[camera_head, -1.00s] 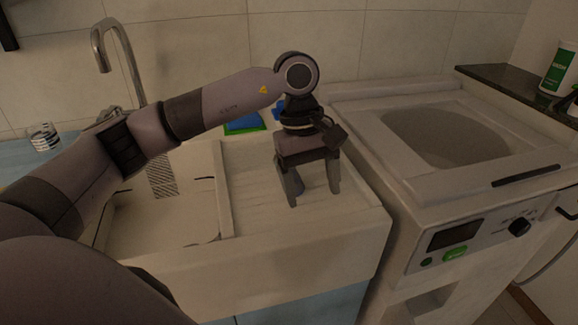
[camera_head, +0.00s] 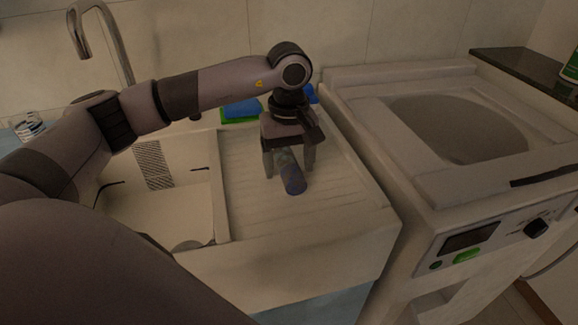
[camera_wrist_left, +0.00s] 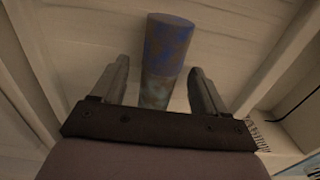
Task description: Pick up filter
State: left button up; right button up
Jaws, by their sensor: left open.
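A cylinder (camera_head: 293,181), blue at one end and duller grey-blue along the rest, lies on the sink's ribbed drainboard (camera_head: 340,205). I take it to be the filter. My left gripper (camera_head: 289,172) is over it, pointing down, with its fingers apart. In the left wrist view the cylinder (camera_wrist_left: 166,50) lies between the two open fingers (camera_wrist_left: 159,68), with a gap on each side, its blue end past the fingertips. Its near end is hidden by the gripper. My right gripper is not in view.
The sink basin (camera_head: 160,215) is left of the drainboard, with a tap (camera_head: 100,30) behind. A blue and green sponge (camera_head: 241,110) lies at the back. The front drainboard is clear.

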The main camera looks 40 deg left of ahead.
pick_arm(q)
jog(key=shift+f, duration=0.2)
jog(key=c, duration=1.2)
jog(key=shift+o, duration=0.2)
